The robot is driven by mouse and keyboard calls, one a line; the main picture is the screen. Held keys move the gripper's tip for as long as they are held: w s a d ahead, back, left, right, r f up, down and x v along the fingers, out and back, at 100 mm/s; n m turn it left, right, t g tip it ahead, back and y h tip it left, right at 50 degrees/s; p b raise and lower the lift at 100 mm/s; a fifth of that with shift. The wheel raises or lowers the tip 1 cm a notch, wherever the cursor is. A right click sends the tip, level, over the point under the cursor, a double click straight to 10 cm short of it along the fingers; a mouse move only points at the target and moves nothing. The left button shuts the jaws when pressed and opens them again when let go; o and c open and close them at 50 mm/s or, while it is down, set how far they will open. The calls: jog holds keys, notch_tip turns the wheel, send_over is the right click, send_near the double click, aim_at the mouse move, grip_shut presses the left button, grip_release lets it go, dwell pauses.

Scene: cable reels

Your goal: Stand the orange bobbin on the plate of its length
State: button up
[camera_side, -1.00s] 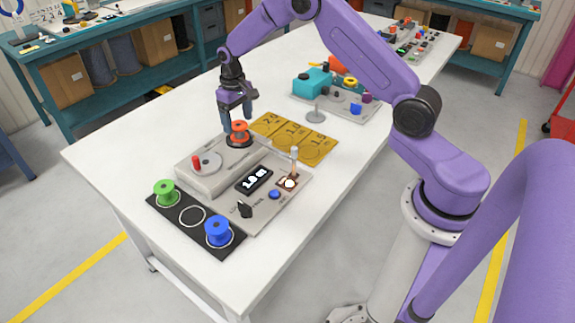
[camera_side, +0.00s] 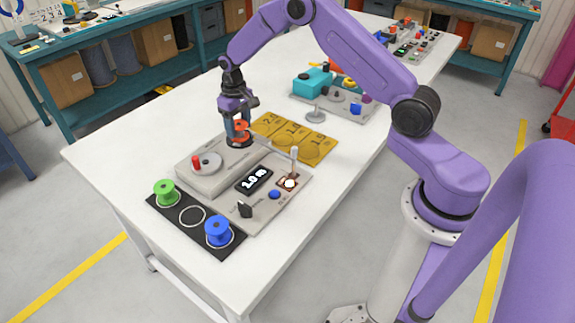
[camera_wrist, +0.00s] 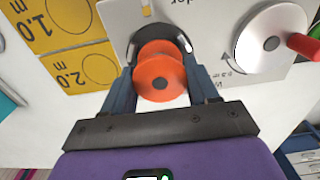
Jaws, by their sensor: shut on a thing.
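The orange bobbin (camera_side: 240,127) sits upright on the dark round spindle seat of the grey winding machine (camera_side: 205,180). My gripper (camera_side: 238,132) has come down over it from above. In the wrist view the two fingers (camera_wrist: 160,92) are on either side of the bobbin (camera_wrist: 158,78) and closed on it. The yellow length plates (camera_side: 295,137) lie side by side just behind the machine, marked 2.0, 1.0 and a third number hard to read. The machine's display (camera_side: 254,181) reads about 1.0.
A green bobbin (camera_side: 166,193) and a blue bobbin (camera_side: 218,231) stand on a black strip (camera_side: 192,217) with an empty ring between them. A crank disc with a red knob (camera_side: 205,163) and a small post (camera_side: 294,161) rise from the machine. A grey board with a teal box (camera_side: 313,82) stands farther back.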

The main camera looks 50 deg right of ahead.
jog(key=shift+r, duration=3.6)
jog(key=s+d+f, duration=0.2)
jog(key=d, duration=0.1)
jog(key=s+d+f, duration=0.2)
jog(key=s+d, duration=0.1)
jog(key=d, duration=0.1)
jog(key=s+d+f, duration=0.2)
jog(key=d+f, duration=0.1)
jog(key=d, duration=0.1)
jog(key=shift+s+d, duration=0.25)
jog(key=shift+s, duration=0.1)
jog(key=shift+f, duration=2.2)
jog(key=shift+f, duration=0.2)
jog(key=shift+f, duration=0.15)
jog(key=o, duration=1.1)
jog(key=shift+o, duration=0.2)
